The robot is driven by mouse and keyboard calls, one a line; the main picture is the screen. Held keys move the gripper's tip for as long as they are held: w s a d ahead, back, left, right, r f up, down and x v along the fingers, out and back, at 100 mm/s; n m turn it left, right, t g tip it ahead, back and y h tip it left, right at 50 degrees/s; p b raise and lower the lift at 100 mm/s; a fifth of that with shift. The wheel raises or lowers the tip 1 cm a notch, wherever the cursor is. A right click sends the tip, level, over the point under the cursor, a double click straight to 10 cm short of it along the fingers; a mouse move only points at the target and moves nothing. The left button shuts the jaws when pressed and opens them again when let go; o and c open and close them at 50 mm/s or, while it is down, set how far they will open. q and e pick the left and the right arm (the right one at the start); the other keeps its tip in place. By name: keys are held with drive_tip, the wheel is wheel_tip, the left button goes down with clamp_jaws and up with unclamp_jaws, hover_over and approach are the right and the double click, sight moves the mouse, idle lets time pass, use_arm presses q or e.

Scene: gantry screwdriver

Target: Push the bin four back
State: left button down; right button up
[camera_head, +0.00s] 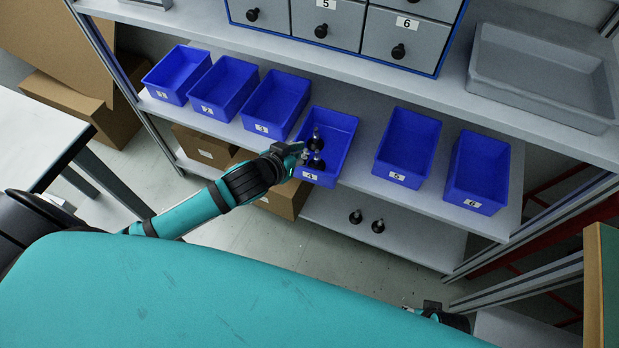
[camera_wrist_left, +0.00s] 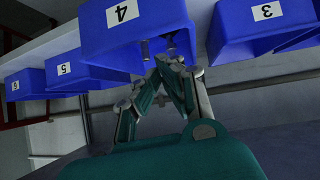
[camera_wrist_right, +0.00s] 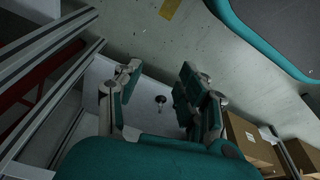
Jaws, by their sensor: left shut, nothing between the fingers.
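Bin four (camera_head: 345,128) is a blue open bin labelled 4 on the middle shelf. It sticks out further forward than its neighbours and holds a few dark knobbed pieces (camera_head: 316,142). In the left wrist view bin four (camera_wrist_left: 135,35) is upside down at the top. My left gripper (camera_head: 301,152) is shut and empty, its tips at the front of the bin; whether they touch it I cannot tell. The closed tips (camera_wrist_left: 165,65) show just below the bin in the left wrist view. My right gripper (camera_wrist_right: 160,85) is open and empty, low and away from the bins.
Bin three (camera_head: 275,104) stands left of bin four and bin five (camera_head: 405,147) right of it. The shelf (camera_head: 366,187) has a gap before bin five. Grey drawers (camera_head: 326,22) and a grey tray (camera_head: 540,92) are above. Two dark knobbed pieces (camera_head: 366,220) lie on the lower shelf.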

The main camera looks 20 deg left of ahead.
sight(327, 177)
use_arm(q)
drive_tip(key=s+d+g, duration=0.2)
drive_tip(key=d+g, duration=0.4)
drive_tip(key=s+a+r+g+y+b, duration=0.1)
drive_tip(key=s+a+g+y, duration=0.15)
drive_tip(key=s+g, duration=0.25)
drive_tip(key=w+f+b, duration=0.4)
drive_tip(key=f+b, duration=0.1)
drive_tip(key=f, duration=0.4)
drive_tip(key=shift+a+f+n, duration=0.15)
drive_tip(key=shift+f+n, duration=0.1)
drive_tip(key=shift+n, duration=0.05)
use_arm(e)
wheel_tip(327, 177, up, 14)
drive_tip(key=t, duration=0.1)
drive_tip(key=shift+s+d, duration=0.2)
drive_tip(key=shift+s, duration=0.15)
use_arm(q)
drive_tip(key=shift+h, duration=0.25)
use_arm(e)
drive_tip(key=shift+r, duration=0.2)
